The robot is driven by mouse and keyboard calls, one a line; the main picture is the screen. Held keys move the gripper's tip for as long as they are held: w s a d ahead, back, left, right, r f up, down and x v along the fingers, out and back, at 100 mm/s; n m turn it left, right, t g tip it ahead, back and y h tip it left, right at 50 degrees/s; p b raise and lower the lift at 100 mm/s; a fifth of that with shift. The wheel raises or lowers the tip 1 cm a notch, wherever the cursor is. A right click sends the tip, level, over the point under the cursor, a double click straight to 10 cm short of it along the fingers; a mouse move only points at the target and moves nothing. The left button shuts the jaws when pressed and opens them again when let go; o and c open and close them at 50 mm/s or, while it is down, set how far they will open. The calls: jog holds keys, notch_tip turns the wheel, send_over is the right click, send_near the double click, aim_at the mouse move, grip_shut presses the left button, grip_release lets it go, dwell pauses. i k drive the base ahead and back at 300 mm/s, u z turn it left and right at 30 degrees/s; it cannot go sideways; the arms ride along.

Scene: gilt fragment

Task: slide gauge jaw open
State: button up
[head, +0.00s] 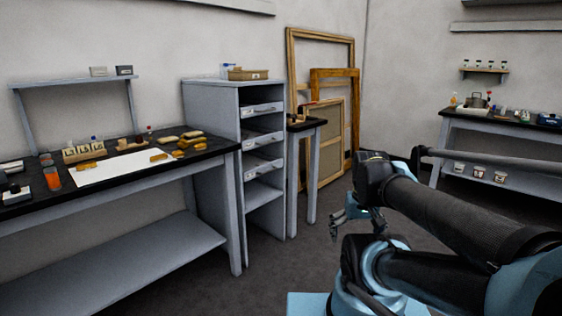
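I cannot make out a gauge or its sliding jaw for certain; the objects on the benches are too small to tell. My gripper (343,217) hangs over the open floor at the front of my folded arm, apart from every bench. It is seen small and from the side, and nothing shows in it. Whether its fingers are open or shut is unclear.
A black-topped bench (25,212) at left holds a white sheet (115,168), gilt pieces (190,142) and an orange jar (52,178). A grey drawer cabinet (212,120), small side table (311,125) and leaning frames (322,150) stand behind. Another bench (455,116) is right. Middle floor is clear.

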aim_at(184, 142)
jog(key=k, duration=1.25)
jog(key=u, duration=0.4)
jog(key=i, duration=0.4)
jog(key=u, duration=0.7)
jog(key=i, duration=1.1)
jog(key=z, duration=0.5)
jog(key=i, duration=0.75)
jog(key=z, duration=0.6)
